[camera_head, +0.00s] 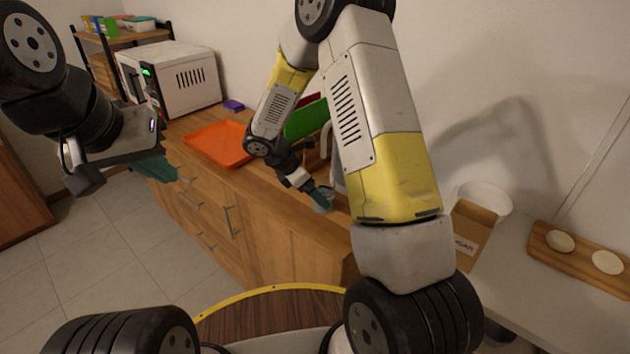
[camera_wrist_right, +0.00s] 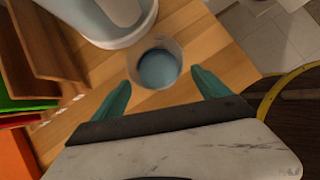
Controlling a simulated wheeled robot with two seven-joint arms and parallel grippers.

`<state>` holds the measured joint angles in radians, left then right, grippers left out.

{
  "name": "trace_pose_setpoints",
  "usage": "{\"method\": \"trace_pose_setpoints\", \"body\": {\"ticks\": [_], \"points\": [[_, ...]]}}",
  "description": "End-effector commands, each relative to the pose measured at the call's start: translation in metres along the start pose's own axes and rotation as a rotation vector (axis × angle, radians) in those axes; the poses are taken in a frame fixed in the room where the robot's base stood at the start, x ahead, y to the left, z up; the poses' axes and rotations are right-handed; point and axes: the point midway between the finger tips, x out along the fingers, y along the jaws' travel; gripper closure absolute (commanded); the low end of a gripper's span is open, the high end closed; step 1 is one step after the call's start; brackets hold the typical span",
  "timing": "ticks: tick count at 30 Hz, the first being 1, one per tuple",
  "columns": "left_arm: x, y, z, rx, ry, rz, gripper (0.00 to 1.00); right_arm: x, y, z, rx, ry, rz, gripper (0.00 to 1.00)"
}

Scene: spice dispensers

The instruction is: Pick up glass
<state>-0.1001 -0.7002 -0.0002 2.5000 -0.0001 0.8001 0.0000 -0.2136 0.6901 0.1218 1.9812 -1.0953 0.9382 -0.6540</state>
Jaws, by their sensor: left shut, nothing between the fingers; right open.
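A small round glass (camera_wrist_right: 157,68) with a bluish inside stands on the wooden counter in the right wrist view. My right gripper (camera_wrist_right: 161,79) is open, with one teal finger on either side in front of the glass. The fingers do not close on it, and I cannot tell whether they touch it. In the head view, my right gripper (camera_head: 322,195) is low over the counter's front part, and my own arm hides much of the area behind it. My left gripper (camera_head: 160,168) is shut and empty, held out at the left, away from the counter.
A large pale container (camera_wrist_right: 105,25) stands close behind the glass. An orange tray (camera_head: 218,144), a green board (camera_head: 305,121) and a white microwave (camera_head: 180,78) are on the counter. A wooden board with pale round items (camera_head: 582,262) lies at the right.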

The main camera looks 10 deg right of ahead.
Motion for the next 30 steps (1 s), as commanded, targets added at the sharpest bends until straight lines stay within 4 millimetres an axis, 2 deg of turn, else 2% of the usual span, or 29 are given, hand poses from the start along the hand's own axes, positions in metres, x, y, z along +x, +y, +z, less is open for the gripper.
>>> {"method": "trace_pose_setpoints", "body": {"ticks": [9, 18, 20, 30], "points": [[0.0, 0.0, 0.0, 0.0, 0.0, 0.0, 1.0, 0.045, -0.001, 0.002, 0.0, 0.0, -0.003, 0.14], [0.0, 0.0, 0.0, 0.0, 0.0, 0.0, 1.0, 0.05, -0.001, 0.003, 0.001, 0.0, 0.0, 0.14], [0.0, 0.0, 0.0, 0.0, 0.0, 0.0, 1.0, 0.05, -0.001, 0.003, 0.001, 0.0, 0.0, 0.24], [0.0, 0.0, 0.0, 0.0, 0.0, 0.0, 1.0, 0.05, -0.001, 0.003, 0.001, 0.0, 0.0, 0.9]]}}
